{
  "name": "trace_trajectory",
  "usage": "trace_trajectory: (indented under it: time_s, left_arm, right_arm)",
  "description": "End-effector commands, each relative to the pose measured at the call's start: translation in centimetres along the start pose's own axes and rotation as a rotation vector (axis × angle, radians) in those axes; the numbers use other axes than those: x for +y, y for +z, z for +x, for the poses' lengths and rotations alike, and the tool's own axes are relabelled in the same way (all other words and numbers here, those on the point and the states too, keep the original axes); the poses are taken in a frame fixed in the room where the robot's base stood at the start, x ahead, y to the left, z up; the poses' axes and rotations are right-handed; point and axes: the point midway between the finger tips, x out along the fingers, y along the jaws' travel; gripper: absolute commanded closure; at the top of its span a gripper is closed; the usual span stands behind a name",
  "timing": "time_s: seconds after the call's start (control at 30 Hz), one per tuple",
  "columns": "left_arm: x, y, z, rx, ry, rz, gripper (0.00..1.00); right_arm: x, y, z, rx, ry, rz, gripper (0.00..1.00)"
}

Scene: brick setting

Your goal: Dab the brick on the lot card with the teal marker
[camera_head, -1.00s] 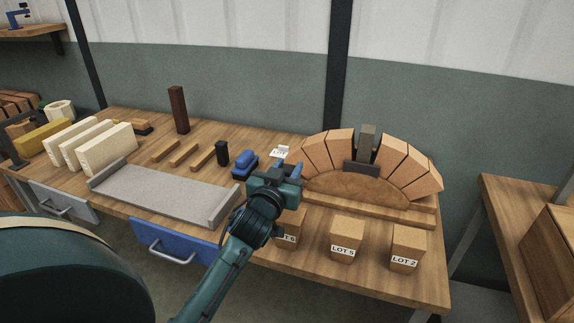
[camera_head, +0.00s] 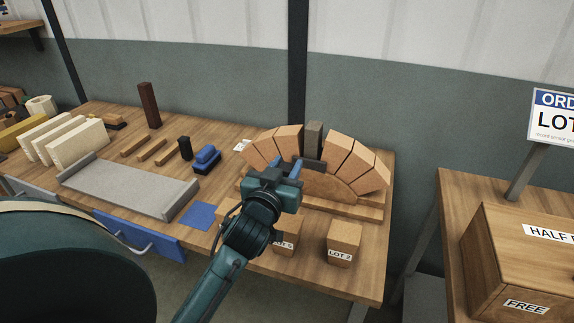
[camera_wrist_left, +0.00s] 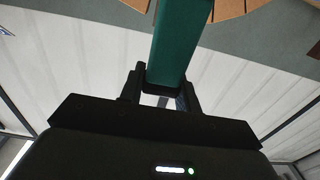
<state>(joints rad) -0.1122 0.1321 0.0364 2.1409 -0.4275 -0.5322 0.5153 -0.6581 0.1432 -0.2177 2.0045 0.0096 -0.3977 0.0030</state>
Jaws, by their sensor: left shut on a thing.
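My left gripper (camera_head: 284,172) is in front of the brick arch in the head view. In the left wrist view, its fingers (camera_wrist_left: 163,88) are shut on the teal marker (camera_wrist_left: 182,40); I cannot make the marker out in the head view. A brick labelled LOT 2 (camera_head: 345,236) stands at the bench's front right. Left of it, a second labelled brick (camera_head: 291,236) is partly hidden by my arm. The lot card (camera_head: 556,118) stands at the right edge, its lot number cut off. My right gripper is not in view.
The arch of bricks (camera_head: 262,147) stands on the wooden workbench (camera_head: 366,275). A blue stamp-like block (camera_head: 206,158), a blue square (camera_head: 198,216) and a grey tray (camera_head: 122,187) lie left. A wooden box labelled FREE (camera_head: 500,270) stands on the right table, across a gap.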

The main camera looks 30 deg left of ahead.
Motion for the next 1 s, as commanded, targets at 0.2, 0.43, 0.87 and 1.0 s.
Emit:
trace_trajectory:
  time_s: [0.2, 0.43, 0.87, 1.0]
  left_arm:
    - [0.0, 1.0, -0.1, 0.001, 0.0, 0.001, 0.82]
    - [0.0, 3.6, -0.1, 0.002, 0.001, 0.0, 0.82]
    - [0.0, 5.9, -0.1, 0.002, 0.001, 0.0, 0.82]
    - [0.0, 5.9, -0.1, 0.002, 0.0, 0.0, 0.82]
  right_arm:
    - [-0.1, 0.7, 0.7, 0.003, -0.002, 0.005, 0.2]
    - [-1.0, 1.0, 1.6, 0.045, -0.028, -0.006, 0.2]
    - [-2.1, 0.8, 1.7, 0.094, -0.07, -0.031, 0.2]
    - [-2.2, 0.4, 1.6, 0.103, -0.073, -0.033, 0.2]
